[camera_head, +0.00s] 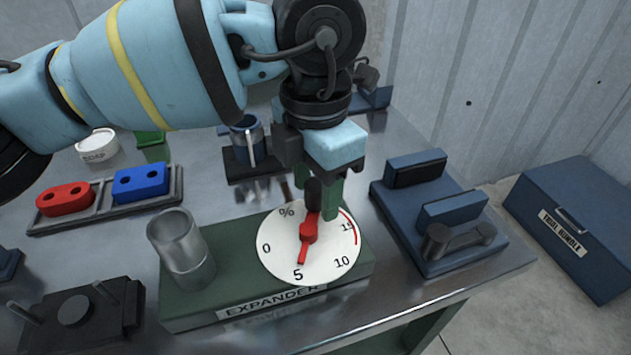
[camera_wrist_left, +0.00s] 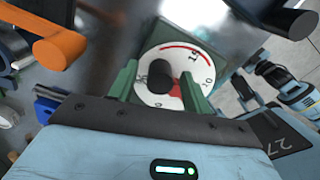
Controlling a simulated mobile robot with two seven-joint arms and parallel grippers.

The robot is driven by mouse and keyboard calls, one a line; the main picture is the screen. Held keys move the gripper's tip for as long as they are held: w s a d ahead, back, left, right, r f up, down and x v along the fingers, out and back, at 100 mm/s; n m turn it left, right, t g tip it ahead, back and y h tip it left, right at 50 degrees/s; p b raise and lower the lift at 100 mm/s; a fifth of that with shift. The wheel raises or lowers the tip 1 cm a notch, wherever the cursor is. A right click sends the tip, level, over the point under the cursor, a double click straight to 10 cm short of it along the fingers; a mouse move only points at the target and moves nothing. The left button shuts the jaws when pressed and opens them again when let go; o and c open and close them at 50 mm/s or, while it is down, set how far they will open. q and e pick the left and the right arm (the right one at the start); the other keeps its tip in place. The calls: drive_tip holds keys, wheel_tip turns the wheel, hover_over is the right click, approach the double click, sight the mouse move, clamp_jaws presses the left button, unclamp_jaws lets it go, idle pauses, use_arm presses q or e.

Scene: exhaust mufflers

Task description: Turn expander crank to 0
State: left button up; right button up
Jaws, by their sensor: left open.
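The green expander block (camera_head: 200,300) carries a white dial (camera_head: 335,262) marked %, 0, 5, 10 and 15, with a red arc near 15. The red crank (camera_head: 308,232) is on the dial, its thin end pointing close to 5. Its black knob (camera_head: 313,190) is at the far side, between % and 15. My left gripper (camera_head: 317,196) is over the dial with its green fingers either side of the knob. In the left wrist view the knob (camera_wrist_left: 160,76) is between the open fingers (camera_wrist_left: 157,90), with gaps visible. My right gripper does not show.
A metal cylinder (camera_head: 181,250) stands on the block left of the dial. A blue fixture (camera_head: 455,255) stands close on the right. A tray (camera_head: 105,204) with red and blue blocks lies left. A dark fixture (camera_head: 75,315) is front left. A blue toolbox (camera_head: 575,225) is beyond the table.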

use_arm(q)
drive_tip(key=shift+c, duration=0.2)
drive_tip(key=c, duration=1)
drive_tip(key=shift+o, duration=0.2)
drive_tip(key=shift+d+m, duration=0.15)
drive_tip(key=shift+m, duration=0.15)
drive_tip(key=shift+s+d+r+m+p, duration=0.15)
drive_tip(key=shift+d+m+p, duration=0.25)
drive_tip(key=shift+m, duration=0.5)
drive_tip(key=m, duration=0.2)
drive_tip(key=shift+s+d+m+p, duration=0.25)
drive_tip(key=shift+d+m+p, duration=0.1)
drive_tip(key=shift+m+p, duration=0.05)
drive_tip(key=m, duration=0.2)
drive_tip(key=s+d+m, duration=0.1)
drive_tip(key=m, duration=0.1)
drive_tip(key=shift+s, duration=0.1)
drive_tip(key=shift+s+d+m+p, duration=0.1)
drive_tip(key=shift+s+m+p, duration=0.1)
drive_tip(key=shift+m, duration=0.5)
drive_tip(key=shift+s+d+m+p, duration=0.1)
drive_tip(key=shift+s+m, duration=0.1)
drive_tip(key=shift+m, duration=0.5)
